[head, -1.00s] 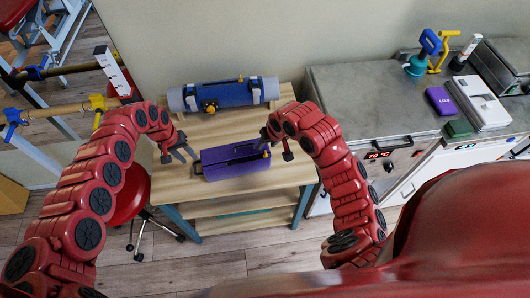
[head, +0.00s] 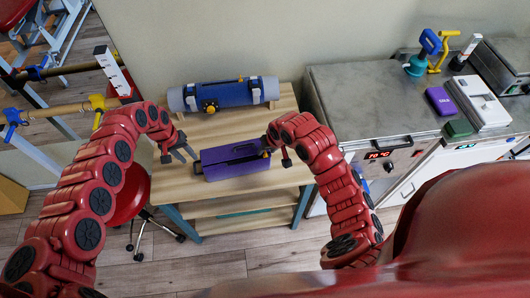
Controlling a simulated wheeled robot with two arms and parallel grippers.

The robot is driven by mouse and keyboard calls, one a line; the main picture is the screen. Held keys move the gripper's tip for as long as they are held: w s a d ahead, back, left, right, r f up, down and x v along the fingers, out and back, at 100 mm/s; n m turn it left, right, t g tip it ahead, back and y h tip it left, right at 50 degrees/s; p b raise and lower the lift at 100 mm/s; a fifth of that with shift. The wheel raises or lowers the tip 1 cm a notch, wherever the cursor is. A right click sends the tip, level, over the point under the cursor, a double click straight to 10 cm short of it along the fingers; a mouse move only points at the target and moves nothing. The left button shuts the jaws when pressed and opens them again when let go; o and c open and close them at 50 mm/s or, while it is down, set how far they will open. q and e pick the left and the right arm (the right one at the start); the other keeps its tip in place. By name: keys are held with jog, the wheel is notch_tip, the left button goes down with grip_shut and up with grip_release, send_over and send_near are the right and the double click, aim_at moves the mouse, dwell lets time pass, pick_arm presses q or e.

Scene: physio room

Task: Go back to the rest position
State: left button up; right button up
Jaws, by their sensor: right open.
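My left gripper (head: 182,152) hangs over the left part of the wooden table, to the left of a purple box with a dark handle (head: 236,164). Its fingers look apart with nothing between them. My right gripper (head: 277,148) is at the right end of the purple box, open and with nothing held. In this view I cannot tell whether its fingers touch the box. The purple box rests near the front edge of the wooden table (head: 240,110).
A blue and grey roll with straps (head: 224,94) lies at the back of the table. A red stool (head: 127,194) stands at the left. A grey counter (head: 365,90) at the right carries a purple pack (head: 440,101) and other items. Parallel bars (head: 60,108) are far left.

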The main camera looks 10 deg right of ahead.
aim_at(195, 168)
jog(key=shift+f, duration=0.5)
grip_shut()
dwell(0.3)
pick_arm(q)
jog(key=shift+f, duration=2.7)
jog(key=shift+d+f, duration=0.1)
jog(key=shift+f, duration=0.95)
